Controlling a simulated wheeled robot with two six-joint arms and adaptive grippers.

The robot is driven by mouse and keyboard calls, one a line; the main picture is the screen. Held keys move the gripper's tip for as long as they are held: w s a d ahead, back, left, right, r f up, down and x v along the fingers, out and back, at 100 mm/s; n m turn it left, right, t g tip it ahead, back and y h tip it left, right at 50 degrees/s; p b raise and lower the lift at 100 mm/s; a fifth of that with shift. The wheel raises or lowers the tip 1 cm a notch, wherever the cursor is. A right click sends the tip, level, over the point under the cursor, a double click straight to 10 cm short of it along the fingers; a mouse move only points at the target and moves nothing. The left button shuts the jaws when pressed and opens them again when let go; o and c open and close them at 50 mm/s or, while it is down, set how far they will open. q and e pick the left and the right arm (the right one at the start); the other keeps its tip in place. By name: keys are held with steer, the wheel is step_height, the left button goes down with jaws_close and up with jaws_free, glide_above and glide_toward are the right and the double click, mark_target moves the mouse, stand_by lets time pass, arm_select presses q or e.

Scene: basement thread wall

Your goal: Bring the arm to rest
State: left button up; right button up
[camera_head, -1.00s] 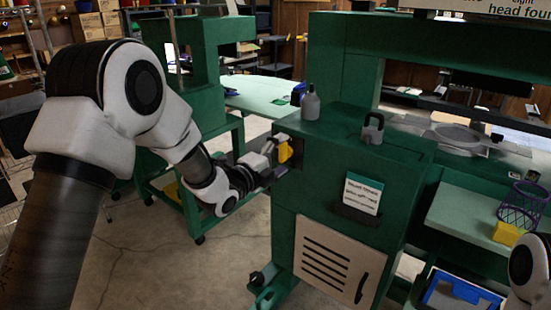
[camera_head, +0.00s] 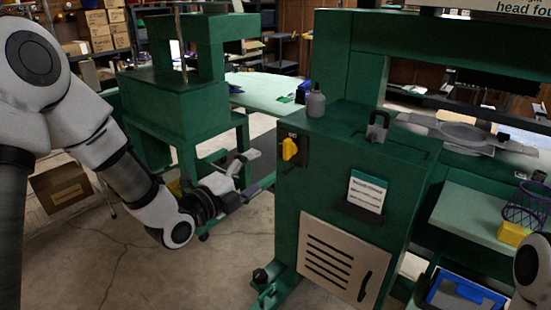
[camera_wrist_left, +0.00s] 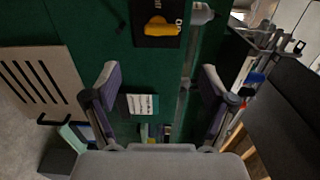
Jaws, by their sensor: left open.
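My left gripper (camera_head: 256,172) is open and empty, held in the air to the left of the green machine cabinet (camera_head: 330,185). In the left wrist view its two fingers (camera_wrist_left: 159,88) stand wide apart with nothing between them. A yellow rotary switch (camera_head: 289,149) on a black plate is on the cabinet's left side, apart from the fingers; it also shows at the top of the left wrist view (camera_wrist_left: 161,27). Of my right arm only a white link shows at the right edge, and its gripper is out of view.
A grey bottle (camera_head: 316,103) and a padlock (camera_head: 377,127) stand on the cabinet top. A second green machine (camera_head: 180,107) stands behind my left arm. A purple wire basket (camera_head: 527,206), a yellow block (camera_head: 513,233) and a blue bin (camera_head: 460,290) are at the right. The floor before the cabinet is clear.

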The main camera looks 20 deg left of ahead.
arm_select(q)
steer(key=s+d+f+n+g+y+p, duration=0.15)
steer(key=s+f+g+p, duration=0.35)
steer(key=f, duration=0.6)
steer(key=s+d+f+n+g+y+p, duration=0.1)
steer(key=s+f+n+g+p, duration=0.15)
steer(key=s+f, duration=0.65)
steer(key=s+a+f+n+g+y+p, duration=0.1)
steer(key=s+f+n+g, duration=0.3)
steer(key=s+n, duration=0.5)
steer(key=s+a+f+n+g+y+p, duration=0.1)
steer(key=s+a+f+n+g+y, duration=0.1)
steer(key=s+f+n+g, duration=0.3)
steer(key=s+f+n, duration=0.3)
steer(key=s+n, duration=0.1)
steer(key=s, duration=0.1)
steer(key=shift+s+a+f+n+y, duration=0.15)
steer(key=shift+s+a+n+y, duration=0.15)
steer(key=shift+n+y, duration=0.1)
steer(key=shift+g, duration=0.25)
